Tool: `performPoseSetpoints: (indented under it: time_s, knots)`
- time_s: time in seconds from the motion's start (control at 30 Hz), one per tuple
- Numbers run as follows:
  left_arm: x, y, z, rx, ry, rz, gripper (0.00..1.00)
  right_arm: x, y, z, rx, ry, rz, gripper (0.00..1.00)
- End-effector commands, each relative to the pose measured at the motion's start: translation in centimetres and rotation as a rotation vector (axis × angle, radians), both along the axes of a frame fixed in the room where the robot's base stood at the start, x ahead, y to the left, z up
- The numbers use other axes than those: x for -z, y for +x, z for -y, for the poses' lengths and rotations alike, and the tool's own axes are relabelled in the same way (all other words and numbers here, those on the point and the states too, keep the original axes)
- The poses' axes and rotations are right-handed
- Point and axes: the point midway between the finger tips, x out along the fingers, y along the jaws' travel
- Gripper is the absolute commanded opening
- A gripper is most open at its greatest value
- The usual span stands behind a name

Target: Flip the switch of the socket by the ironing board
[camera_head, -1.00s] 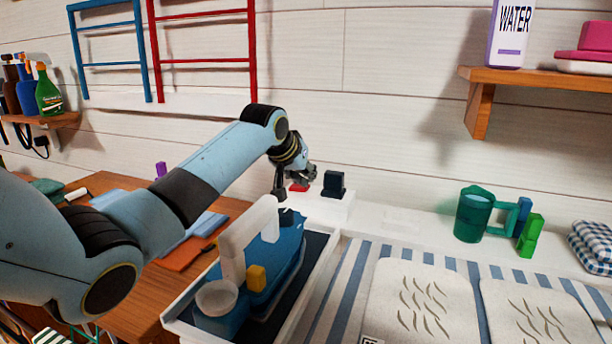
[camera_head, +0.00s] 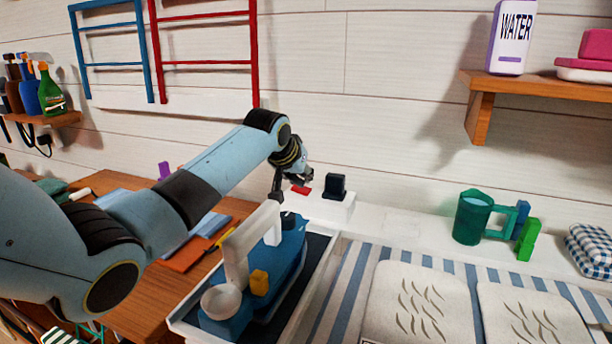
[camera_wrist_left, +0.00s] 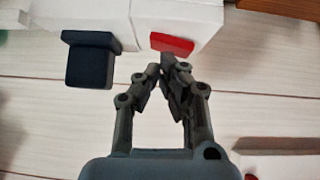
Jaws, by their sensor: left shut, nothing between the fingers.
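The white socket block (camera_head: 327,207) stands on the white ledge behind the ironing area. On it are a red switch (camera_head: 301,190) at the left and a dark plug (camera_head: 336,186) at the right. My left gripper (camera_head: 308,179) is at the red switch, its fingers shut and empty. In the left wrist view the fingertips (camera_wrist_left: 168,62) lie just below the red switch (camera_wrist_left: 172,43), with the dark plug (camera_wrist_left: 90,60) to their left. I cannot tell whether they touch the switch. My right gripper is not in view.
A blue iron (camera_head: 285,262) sits in a white-rimmed tray (camera_head: 188,324) below my left arm. The striped ironing board (camera_head: 340,285) with pale pads is to the right. A green mug (camera_head: 472,218) and a checked cloth (camera_head: 590,250) are on the ledge. The wall is close behind.

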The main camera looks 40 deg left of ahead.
Motion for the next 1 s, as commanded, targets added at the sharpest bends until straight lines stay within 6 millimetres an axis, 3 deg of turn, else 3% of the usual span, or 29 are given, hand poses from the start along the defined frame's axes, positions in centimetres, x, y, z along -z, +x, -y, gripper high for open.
performPoseSetpoints:
  time_s: [0.37,0.63,1.0]
  knots:
    - [-0.7,0.1,0.0,0.000,0.000,0.000,0.00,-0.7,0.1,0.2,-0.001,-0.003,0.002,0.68]
    - [-5.0,0.5,-0.2,-0.001,0.000,0.001,0.00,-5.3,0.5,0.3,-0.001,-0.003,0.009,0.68]
    - [-9.4,-4.8,2.3,0.000,0.002,0.001,0.00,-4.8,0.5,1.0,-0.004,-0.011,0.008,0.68]
